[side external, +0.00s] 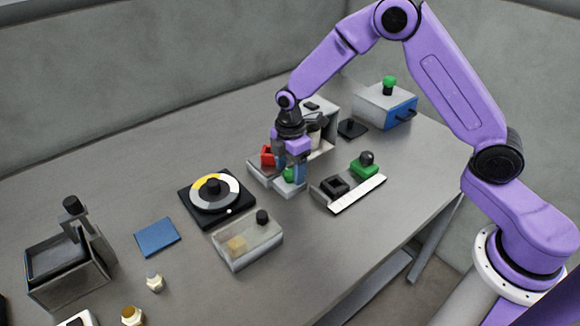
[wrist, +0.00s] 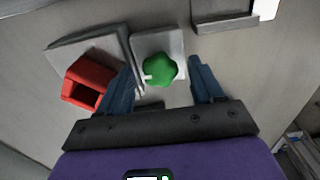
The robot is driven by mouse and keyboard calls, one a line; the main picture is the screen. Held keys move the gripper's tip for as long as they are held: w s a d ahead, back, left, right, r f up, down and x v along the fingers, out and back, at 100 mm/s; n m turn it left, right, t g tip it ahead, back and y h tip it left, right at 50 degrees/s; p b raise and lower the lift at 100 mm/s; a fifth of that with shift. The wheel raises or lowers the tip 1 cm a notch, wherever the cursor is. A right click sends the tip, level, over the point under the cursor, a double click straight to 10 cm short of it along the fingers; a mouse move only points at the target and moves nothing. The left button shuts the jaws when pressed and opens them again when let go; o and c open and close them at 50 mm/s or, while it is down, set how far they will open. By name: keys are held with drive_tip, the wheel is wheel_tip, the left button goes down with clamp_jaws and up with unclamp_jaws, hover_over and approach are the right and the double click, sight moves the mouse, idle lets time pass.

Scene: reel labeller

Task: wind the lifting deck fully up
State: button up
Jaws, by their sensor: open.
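A green lobed knob (wrist: 160,70) with a small white mark at its left edge sits on a pale grey block (wrist: 147,42). Beside it, a flat grey plate (wrist: 88,45) carries a red hollow block (wrist: 88,84); this plate looks like the lifting deck, but its height is hard to judge. In the side view the green knob (side external: 288,174) and red block (side external: 268,156) are partly hidden by my gripper (side external: 290,172). My gripper is open and points down. Its blue fingers stand either side of the knob, with a visible gap on the right.
A rail with a black socket and green piece (side external: 364,167) is close on the right. A blue box with a green knob (side external: 385,104) stands behind. A dial (side external: 214,194) and a clear-lidded box (side external: 247,243) are left and front. The front right table is clear.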

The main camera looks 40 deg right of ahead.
drive_tip(key=c, duration=1)
drive_tip(key=shift+c, duration=0.2)
